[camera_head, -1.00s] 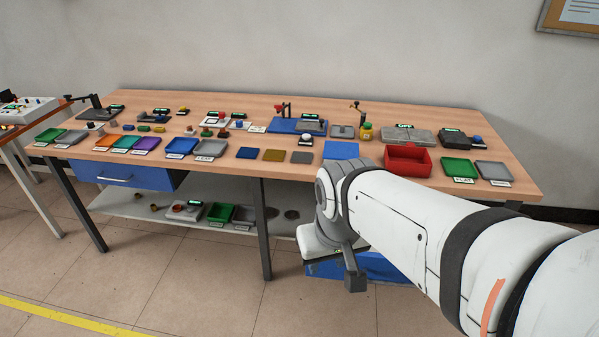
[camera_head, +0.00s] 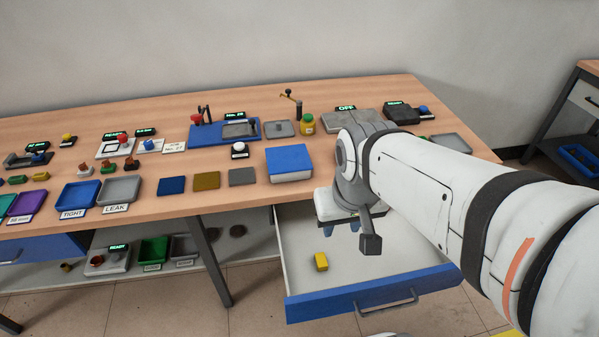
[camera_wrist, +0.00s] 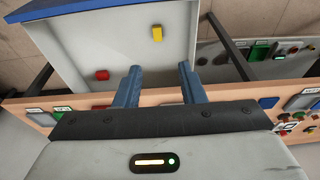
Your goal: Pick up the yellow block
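The yellow block (camera_head: 321,262) lies on the pale floor of an open drawer (camera_head: 425,283) with a blue front, under the table. In the wrist view the yellow block (camera_wrist: 157,34) is beyond the fingertips and apart from them. My gripper (camera_head: 350,228) hangs over the drawer, behind and to the right of the block in the head view. In the wrist view my gripper (camera_wrist: 159,68) has its two blue fingers spread with nothing between them. Its tips are partly hidden by my wrist in the head view.
A red object (camera_wrist: 102,75) lies in the drawer in the wrist view. The table edge is close to my gripper. A blue box-like block (camera_head: 289,162) stands on the table near that edge. The drawer floor around the yellow block is clear.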

